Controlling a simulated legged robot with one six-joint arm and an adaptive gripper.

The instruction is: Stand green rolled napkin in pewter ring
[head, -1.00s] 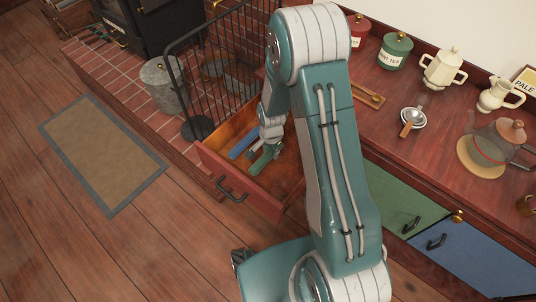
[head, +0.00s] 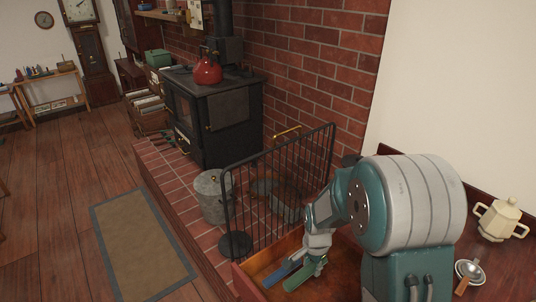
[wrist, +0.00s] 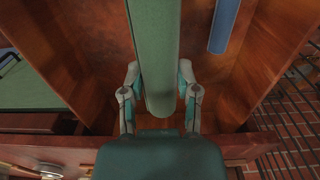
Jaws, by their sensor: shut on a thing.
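The green rolled napkin (wrist: 152,50) is long and lies between the two fingers of my gripper (wrist: 160,84) in the wrist view, near one end of the roll. My gripper is shut on it. In the head view, the green napkin (head: 299,280) shows below my gripper (head: 316,258), within the drawer's outline. I cannot tell whether it still touches the drawer floor. A blue roll (wrist: 224,25) lies beside it in the open drawer, also visible in the head view (head: 280,274). I cannot make out a pewter ring in these frames.
The open wooden drawer (head: 244,284) surrounds my gripper. A black wire fire screen (head: 282,186) and grey bucket (head: 212,196) stand close beyond it on the brick hearth. A stove (head: 215,118) carries a red kettle (head: 207,72). The floor around the rug (head: 142,245) is clear.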

